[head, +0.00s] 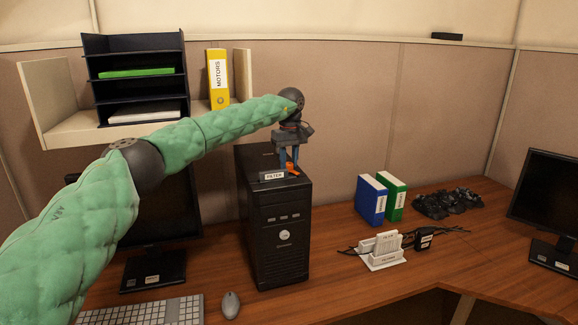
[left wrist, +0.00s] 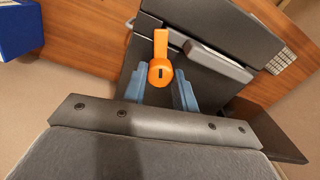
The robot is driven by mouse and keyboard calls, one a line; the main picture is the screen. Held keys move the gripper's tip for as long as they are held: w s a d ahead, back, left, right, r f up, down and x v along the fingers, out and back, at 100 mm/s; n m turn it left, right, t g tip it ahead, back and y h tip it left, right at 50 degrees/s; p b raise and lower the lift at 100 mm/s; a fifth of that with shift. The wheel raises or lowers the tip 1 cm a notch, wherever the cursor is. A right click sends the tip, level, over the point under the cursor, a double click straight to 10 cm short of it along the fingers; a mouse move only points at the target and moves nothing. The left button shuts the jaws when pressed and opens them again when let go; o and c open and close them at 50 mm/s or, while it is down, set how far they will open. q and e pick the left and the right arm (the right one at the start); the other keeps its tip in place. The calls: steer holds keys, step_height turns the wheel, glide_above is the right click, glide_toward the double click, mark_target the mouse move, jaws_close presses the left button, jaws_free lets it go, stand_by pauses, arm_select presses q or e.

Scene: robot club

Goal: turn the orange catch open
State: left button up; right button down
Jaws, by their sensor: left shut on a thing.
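The orange catch (head: 291,170) is on top of the black computer tower (head: 275,235), near its right edge. In the left wrist view the catch (left wrist: 161,72) has a round hub with a dark slot and a straight arm pointing to the top of the picture. My left gripper (head: 290,166) points down at the tower top from above. Its blue fingers (left wrist: 160,88) stand on either side of the catch's hub, shut on it. A raised grey cover (left wrist: 217,60) lies right beside the catch; a FILTER label (head: 274,176) shows there. My right gripper is not in view.
A monitor (head: 165,215), keyboard (head: 150,311) and mouse (head: 230,304) are left of the tower. Blue (head: 371,200) and green (head: 393,196) binders and a white charger (head: 385,250) with cables stand to its right. A shelf (head: 150,130) hangs behind my left arm.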

arm_select(q)
steer(key=n+b, duration=0.2)
steer(key=n, duration=0.2)
steer(key=shift+n, duration=0.3)
steer(key=n+b, duration=0.2)
steer(key=n, duration=0.4)
steer(key=shift+a, duration=0.1)
steer(key=shift+n, duration=1.5)
steer(key=shift+r, duration=0.1)
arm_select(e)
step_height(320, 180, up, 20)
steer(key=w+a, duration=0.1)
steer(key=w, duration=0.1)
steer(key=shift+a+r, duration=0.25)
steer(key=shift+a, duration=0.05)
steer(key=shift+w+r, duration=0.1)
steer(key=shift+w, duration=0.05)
arm_select(q)
steer(key=o, duration=1)
steer(key=shift+w, duration=0.1)
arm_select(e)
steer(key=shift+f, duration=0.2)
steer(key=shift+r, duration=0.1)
